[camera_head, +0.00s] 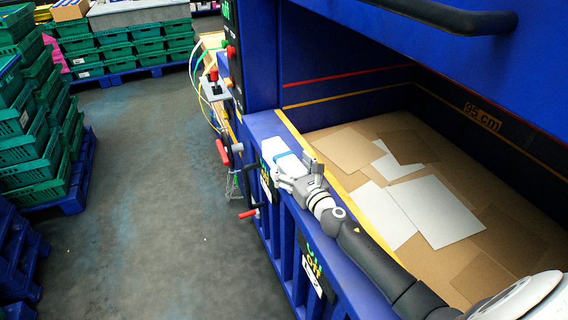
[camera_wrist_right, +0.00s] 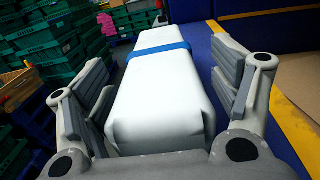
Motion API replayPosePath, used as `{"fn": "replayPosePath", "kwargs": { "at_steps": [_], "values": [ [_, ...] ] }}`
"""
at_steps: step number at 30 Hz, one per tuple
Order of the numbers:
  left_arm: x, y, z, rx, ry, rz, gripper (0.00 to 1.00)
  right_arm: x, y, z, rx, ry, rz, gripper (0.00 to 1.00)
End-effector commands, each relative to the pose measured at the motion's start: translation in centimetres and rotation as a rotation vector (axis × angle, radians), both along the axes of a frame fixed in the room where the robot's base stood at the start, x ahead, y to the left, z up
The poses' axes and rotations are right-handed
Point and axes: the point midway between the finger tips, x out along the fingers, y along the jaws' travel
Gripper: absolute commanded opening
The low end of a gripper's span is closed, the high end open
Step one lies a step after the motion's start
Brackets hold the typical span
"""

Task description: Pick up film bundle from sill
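The film bundle (camera_head: 273,148) is a white, rounded block with a blue band around it. It lies on the blue sill (camera_head: 262,126) of the machine in the head view. My right gripper (camera_head: 291,174) is at the near end of the bundle. In the right wrist view the bundle (camera_wrist_right: 160,95) lies lengthwise between the two fingers of the right gripper (camera_wrist_right: 165,78). The fingers are spread, one along each side, with narrow gaps that look free of contact. My left gripper is not in view.
Right of the sill is a deep bin (camera_head: 335,170) with cardboard and white sheets. A red-handled lever (camera_head: 224,152) and cables are on the machine's front. Green crates (camera_head: 40,150) stand stacked at the left, with clear grey floor (camera_head: 150,200) between.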

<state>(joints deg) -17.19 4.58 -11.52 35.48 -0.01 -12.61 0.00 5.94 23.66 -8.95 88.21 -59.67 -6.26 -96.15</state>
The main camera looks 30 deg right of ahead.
Motion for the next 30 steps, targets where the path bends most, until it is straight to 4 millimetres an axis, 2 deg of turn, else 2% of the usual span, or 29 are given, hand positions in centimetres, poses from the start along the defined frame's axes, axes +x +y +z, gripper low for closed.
{"fn": "replayPosePath", "kwargs": {
  "at_steps": [2,10,23,30],
  "values": [
    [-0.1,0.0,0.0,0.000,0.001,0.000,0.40,0.0,0.0,0.0,0.000,0.000,0.000,0.69],
    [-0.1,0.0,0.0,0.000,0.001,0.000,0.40,0.0,0.0,0.0,0.000,0.000,0.000,0.34],
    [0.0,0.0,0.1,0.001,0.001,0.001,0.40,0.0,0.0,0.2,-0.001,-0.001,0.000,0.33],
    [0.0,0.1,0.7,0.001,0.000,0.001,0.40,0.0,0.0,1.6,-0.002,-0.003,0.001,0.33]
  ]
}}
